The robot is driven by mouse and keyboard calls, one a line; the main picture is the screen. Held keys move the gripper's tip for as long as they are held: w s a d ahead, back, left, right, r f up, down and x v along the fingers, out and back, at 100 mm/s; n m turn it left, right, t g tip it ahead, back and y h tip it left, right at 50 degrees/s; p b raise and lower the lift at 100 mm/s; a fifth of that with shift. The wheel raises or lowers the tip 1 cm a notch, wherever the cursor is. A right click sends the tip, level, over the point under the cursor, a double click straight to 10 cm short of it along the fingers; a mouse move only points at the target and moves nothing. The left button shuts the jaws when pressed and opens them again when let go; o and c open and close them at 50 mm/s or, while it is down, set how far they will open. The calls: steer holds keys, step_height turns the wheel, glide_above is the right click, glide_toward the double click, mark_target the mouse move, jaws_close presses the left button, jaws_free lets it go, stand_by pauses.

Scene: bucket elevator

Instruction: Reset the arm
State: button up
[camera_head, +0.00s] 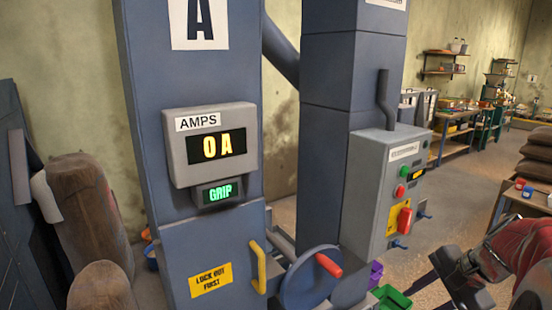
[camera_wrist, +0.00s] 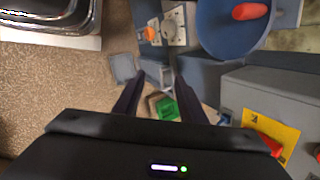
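My gripper (camera_head: 450,272) is at the lower right of the head view, at the end of my red arm, in front of and to the right of the grey control box (camera_head: 387,195). In the wrist view, the two dark fingers of my gripper (camera_wrist: 160,78) stand apart with nothing held between them. A green bin (camera_wrist: 167,108) shows beyond and between the fingers, below them. The handwheel (camera_head: 310,280) with its red knob (camera_head: 328,265) is left of my gripper; it also shows at the top right of the wrist view (camera_wrist: 222,30).
The blue elevator casing (camera_head: 190,90) carries an AMPS display (camera_head: 218,146) reading 0 A and a green GRIP sign (camera_head: 220,193). A yellow handle (camera_head: 258,268) sticks out from its door. Sacks (camera_head: 90,205) stand left. A bench (camera_head: 525,198) and stacked sacks are right.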

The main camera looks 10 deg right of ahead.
steer(key=s+a+r+n+h, duration=0.1)
steer(key=s+a+n, duration=0.2)
steer(key=a+n, duration=0.5)
steer(key=s+a+r+n+h, duration=0.1)
steer(key=a+n, duration=0.8)
steer(key=a, duration=1)
steer(key=shift+s+r+t, duration=0.4)
steer(key=shift+s+r, duration=0.35)
steer(key=shift+s, duration=0.35)
steer(key=shift+c, duration=0.5)
